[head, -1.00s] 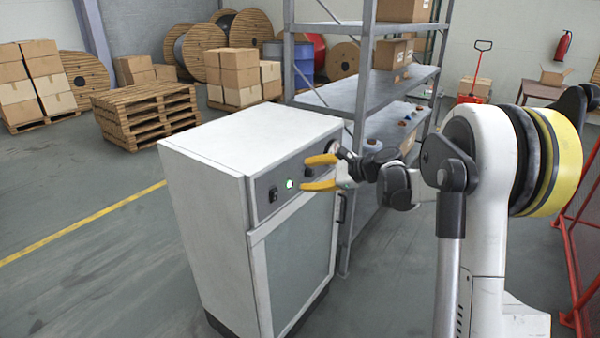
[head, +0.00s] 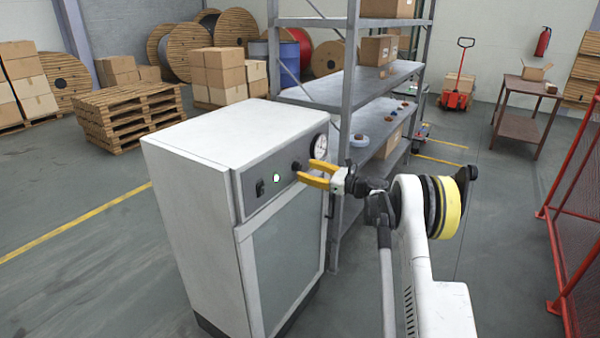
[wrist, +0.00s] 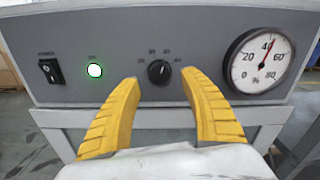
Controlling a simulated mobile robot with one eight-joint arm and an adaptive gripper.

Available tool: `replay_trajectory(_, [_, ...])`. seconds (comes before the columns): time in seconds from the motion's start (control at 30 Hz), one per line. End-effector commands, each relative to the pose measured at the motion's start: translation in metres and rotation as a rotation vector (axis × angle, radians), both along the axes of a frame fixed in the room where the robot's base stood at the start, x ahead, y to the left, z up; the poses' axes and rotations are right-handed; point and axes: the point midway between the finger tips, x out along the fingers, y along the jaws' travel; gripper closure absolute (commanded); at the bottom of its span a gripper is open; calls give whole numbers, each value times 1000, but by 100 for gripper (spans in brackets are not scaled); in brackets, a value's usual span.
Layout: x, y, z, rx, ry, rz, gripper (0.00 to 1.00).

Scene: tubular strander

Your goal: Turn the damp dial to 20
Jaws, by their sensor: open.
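The damp dial is a small black knob (wrist: 159,72) in the middle of the grey control panel; it also shows in the head view (head: 297,166). A light pointer mark shows on it, but its exact setting is too small to tell. Small, blurred numbers are printed around it. My gripper (wrist: 160,88) has its two yellow fingers apart, one on each side below the knob in the wrist view, with nothing between them. In the head view my gripper (head: 306,171) is in front of the panel, close to the knob. Whether it touches cannot be told.
A round gauge marked in percent (wrist: 260,61) is right of the knob, its needle a little past 40. A lit green lamp (wrist: 95,70) and a black power switch (wrist: 50,71) are left. The white cabinet (head: 225,140) stands beside a metal shelf (head: 350,90).

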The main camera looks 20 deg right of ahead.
Motion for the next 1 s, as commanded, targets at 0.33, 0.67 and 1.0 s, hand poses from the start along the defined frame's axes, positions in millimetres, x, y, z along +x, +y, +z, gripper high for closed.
replay_trajectory(0.33, [25, 18, 0, -1, 0, 0, 49])
replay_trajectory(0.67, [25, 18, 1, -1, 0, 0, 84])
replay_trajectory(1.0, [25, 18, 0, -15, -10, 0, 100])
